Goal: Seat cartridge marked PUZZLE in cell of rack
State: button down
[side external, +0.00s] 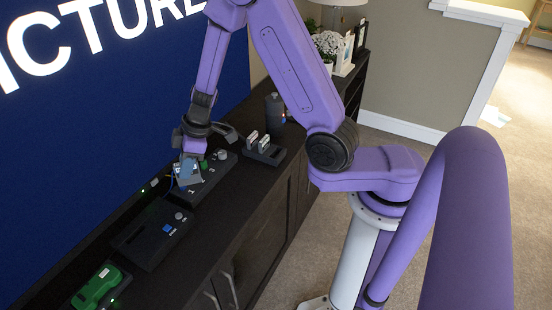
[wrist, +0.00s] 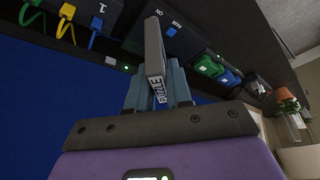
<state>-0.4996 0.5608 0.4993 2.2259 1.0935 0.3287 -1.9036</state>
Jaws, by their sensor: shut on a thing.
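The cartridge marked PUZZLE (wrist: 156,88) is a slim grey block with a white label. In the wrist view it is clamped between the blue-grey fingers of my gripper (wrist: 158,92), its lettering facing the camera. In the side view my gripper (side external: 188,165) hangs over a dark console (side external: 213,178) and partly hides it; whether the cartridge touches anything is unclear. A small dark rack (side external: 275,157) stands beyond the console, to the right, with pale cartridges (side external: 264,142) upright in it. The held cartridge is apart from this rack. The rack's cells are too small to make out.
A dark box with a knob (side external: 155,237) and a green device (side external: 97,287) lie nearer on the black sideboard. A dark canister (side external: 275,109) stands beyond the rack. A blue screen (side external: 110,110) rises behind.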

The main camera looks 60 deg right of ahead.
jog(key=s+d+m+t+h, duration=0.1)
jog(key=s+d+m+h, duration=0.35)
jog(key=d+m, duration=0.65)
jog(key=w+d+f+m+g+h, duration=0.1)
jog(key=d+f+m, duration=0.1)
jog(key=d+m, duration=0.45)
jog(key=w+d+f+m+g+h, duration=0.1)
jog(key=d+f+m, duration=0.2)
jog(key=d, duration=0.6)
jog(key=s+d+f+m+g, duration=0.1)
jog(key=d+f+m, duration=0.1)
jog(key=d, duration=0.2)
jog(key=s+d+f+m+h, duration=0.1)
jog(key=d+m, duration=0.1)
jog(key=d, duration=0.1)
jog(key=s+d+f+m+g, duration=0.1)
jog(key=s+d+f+m, duration=0.1)
jog(key=d+m, duration=0.15)
jog(key=shift+n, duration=0.4)
jog(key=shift+w+f, duration=0.15)
jog(key=shift+f, duration=1.65)
jog(key=shift+w+f, duration=0.1)
jog(key=shift+f, duration=1.65)
jog(key=c, duration=1)
grip_release()
jog(key=shift+f, duration=0.15)
jog(key=shift+c, duration=0.2)
